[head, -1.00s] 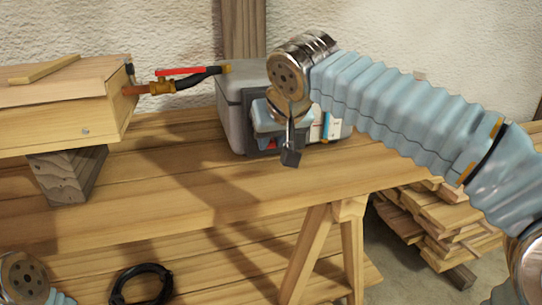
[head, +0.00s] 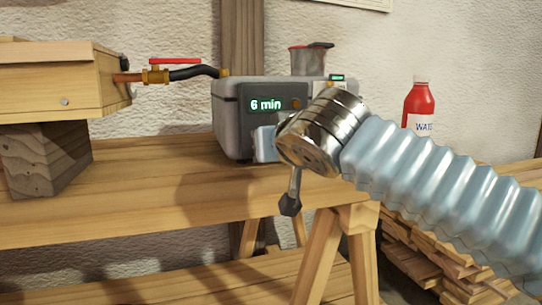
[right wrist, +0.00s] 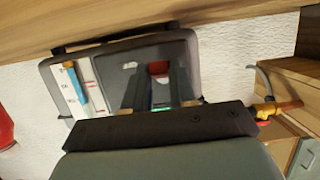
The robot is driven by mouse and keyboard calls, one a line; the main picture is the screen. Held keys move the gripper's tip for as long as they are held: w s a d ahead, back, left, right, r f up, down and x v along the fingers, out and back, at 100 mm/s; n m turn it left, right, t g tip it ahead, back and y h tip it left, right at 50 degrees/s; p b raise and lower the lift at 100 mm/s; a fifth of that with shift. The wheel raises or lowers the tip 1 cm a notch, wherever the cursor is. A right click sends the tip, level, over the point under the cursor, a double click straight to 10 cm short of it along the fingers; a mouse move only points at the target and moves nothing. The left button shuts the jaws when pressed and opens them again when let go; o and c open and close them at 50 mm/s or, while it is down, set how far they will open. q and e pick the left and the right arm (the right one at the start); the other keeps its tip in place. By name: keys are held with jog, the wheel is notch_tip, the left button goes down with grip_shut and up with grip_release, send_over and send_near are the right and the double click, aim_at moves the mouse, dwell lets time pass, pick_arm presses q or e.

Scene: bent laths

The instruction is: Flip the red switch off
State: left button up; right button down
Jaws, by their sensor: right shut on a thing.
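The grey steamer (head: 228,125) stands on the wooden bench, with a lit green "6 min" display (head: 266,104) on its dark face. In the right wrist view, the red switch (right wrist: 158,67) shows between the fingertips of my right gripper (right wrist: 158,84), which is shut on it. Parts of the switch are hidden by the fingers, and I cannot tell which way it is tipped. In the head view my right gripper (head: 264,143) is against the steamer's front and the switch is hidden behind it. My left gripper is out of view.
A brass valve (head: 155,76) with a red lever (head: 175,61) joins a black hose to the wooden box (head: 50,85) on the left. A red bottle (head: 418,105) stands right. The bench front is clear.

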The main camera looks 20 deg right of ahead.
dwell(0.3)
jog(key=c, duration=0.9)
grip_release()
jog(key=p+v, duration=0.1)
jog(key=v, duration=1.2)
jog(key=shift+s, duration=0.4)
